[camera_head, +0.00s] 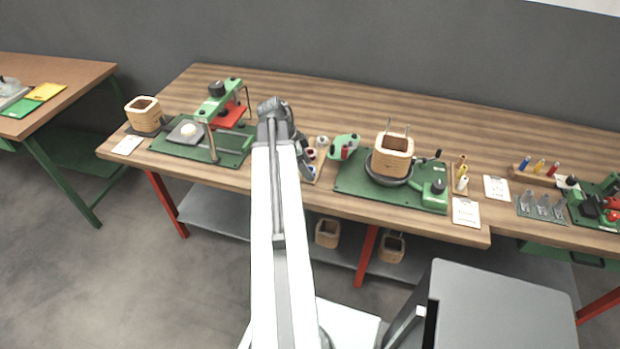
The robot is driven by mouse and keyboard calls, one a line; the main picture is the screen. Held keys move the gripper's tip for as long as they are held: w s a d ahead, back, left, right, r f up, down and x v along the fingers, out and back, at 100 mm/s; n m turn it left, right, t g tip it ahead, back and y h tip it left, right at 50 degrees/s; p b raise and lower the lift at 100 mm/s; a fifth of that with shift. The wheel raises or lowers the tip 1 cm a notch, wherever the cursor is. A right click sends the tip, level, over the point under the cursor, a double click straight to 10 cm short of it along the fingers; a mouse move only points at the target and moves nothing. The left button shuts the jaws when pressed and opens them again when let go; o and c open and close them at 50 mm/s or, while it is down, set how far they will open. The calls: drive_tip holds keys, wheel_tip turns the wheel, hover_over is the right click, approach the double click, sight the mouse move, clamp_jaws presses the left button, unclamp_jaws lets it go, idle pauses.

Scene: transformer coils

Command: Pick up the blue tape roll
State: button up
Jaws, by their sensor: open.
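My arm reaches up from the bottom centre to the back table, and its wrist bends over above the wooden top. My gripper (306,160) hangs down just right of the arm. It is small, dark and partly hidden by the arm, and it is open. Beside it is a small wooden tray (316,171) with several small rolls, one pale (322,141) and one dark with a reddish middle (311,154). The blue tape roll cannot be told apart for sure among them. The gripper is close to these rolls; contact cannot be made out.
Left of the arm is a green press fixture (222,100) on a green mat. To the right, a wooden coil (391,155) stands on a green base plate (352,184). Bare wood runs along the back.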

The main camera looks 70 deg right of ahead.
drive_tip(key=shift+x, duration=0.8)
drive_tip(key=shift+r, duration=0.2)
clamp_jaws()
wheel_tip(320, 180, up, 10)
drive_tip(key=p, duration=1)
